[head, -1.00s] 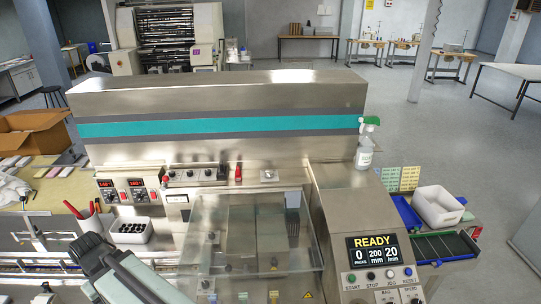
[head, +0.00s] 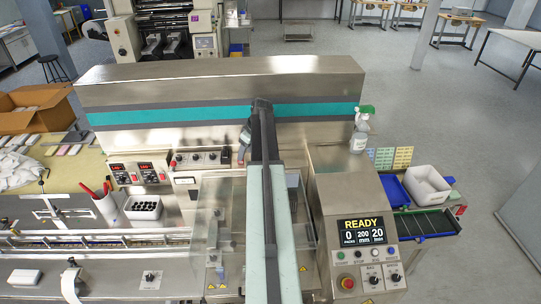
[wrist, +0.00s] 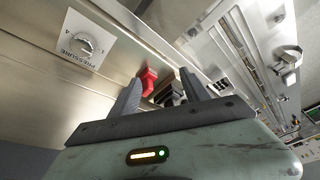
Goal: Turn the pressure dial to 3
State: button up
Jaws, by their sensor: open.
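The pressure dial (wrist: 84,44) is a silver knob on a white plate marked PRESSURE, in the upper left of the wrist view. Its lettering appears upside down there, and I cannot tell which number the knob points to. In the head view my arm hides the dial. My gripper (wrist: 160,77) is open and empty, with its two dark fingers apart. The dial lies to the left of the fingers in the wrist view, not between them. In the head view my gripper (head: 243,148) hangs by the machine's front panel, left of my arm.
A red switch (wrist: 148,80) stands close to the left finger in the wrist view. A clear cover (head: 222,226) is below. The control box screen (head: 361,232) reads READY.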

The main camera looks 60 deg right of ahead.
jog(key=s+d, duration=0.9)
jog(key=d, duration=0.2)
jog(key=shift+t+h, duration=0.3)
jog(key=b+x, duration=0.7)
jog(key=shift+w+f, duration=0.2)
jog(key=shift+w, duration=0.2)
jog(key=shift+r, duration=0.1)
